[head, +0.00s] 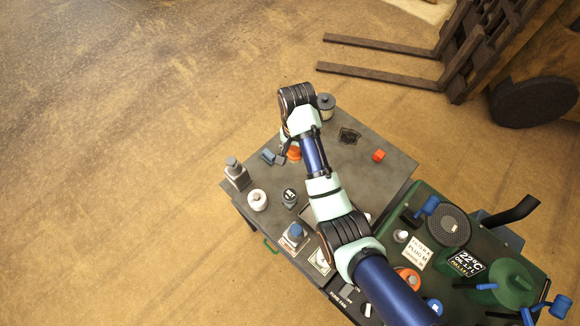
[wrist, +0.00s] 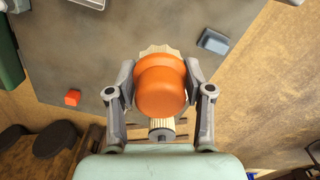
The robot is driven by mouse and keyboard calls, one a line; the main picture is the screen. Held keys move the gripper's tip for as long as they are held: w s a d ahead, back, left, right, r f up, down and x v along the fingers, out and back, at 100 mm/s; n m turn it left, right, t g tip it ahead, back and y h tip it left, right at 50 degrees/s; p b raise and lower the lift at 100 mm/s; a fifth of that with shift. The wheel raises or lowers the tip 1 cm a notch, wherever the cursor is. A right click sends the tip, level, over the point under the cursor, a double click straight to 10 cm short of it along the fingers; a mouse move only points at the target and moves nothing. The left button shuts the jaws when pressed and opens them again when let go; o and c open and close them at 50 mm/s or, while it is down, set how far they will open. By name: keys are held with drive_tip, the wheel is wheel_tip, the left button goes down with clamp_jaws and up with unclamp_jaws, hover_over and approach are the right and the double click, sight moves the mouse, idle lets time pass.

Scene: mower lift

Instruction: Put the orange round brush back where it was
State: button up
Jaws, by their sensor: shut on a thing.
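The orange round brush (head: 294,155) shows partly behind my arm in the head view, over the left part of the grey table. In the wrist view the brush (wrist: 160,88) fills the space between the fingers of my gripper (wrist: 160,80), orange body towards the camera. Its pale ribbed edge shows beyond the body. My gripper (head: 286,155) is shut on the brush, one finger on each side. I cannot tell whether the underside of the brush touches the tabletop. No marked place for the brush can be made out.
On the table (head: 385,190) are a blue-grey block (head: 268,156) close to the brush, a grey bottle (head: 235,168), a white roll (head: 257,200), a dark knob (head: 289,197), a lidded jar (head: 326,107), a black patch (head: 349,135) and an orange cube (head: 379,155). A green machine (head: 430,200) stands right.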

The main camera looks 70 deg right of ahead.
sight(294, 179)
wheel_tip(294, 179, down, 17)
drive_tip(key=b, duration=0.3)
drive_tip(key=shift+a, duration=0.1)
drive_tip(key=shift+f+b, duration=0.25)
drive_tip(key=shift+b, duration=0.05)
drive_tip(key=o, duration=1.1)
wheel_tip(294, 179, up, 12)
drive_tip(key=p, duration=0.3)
drive_tip(key=shift+r, duration=0.25)
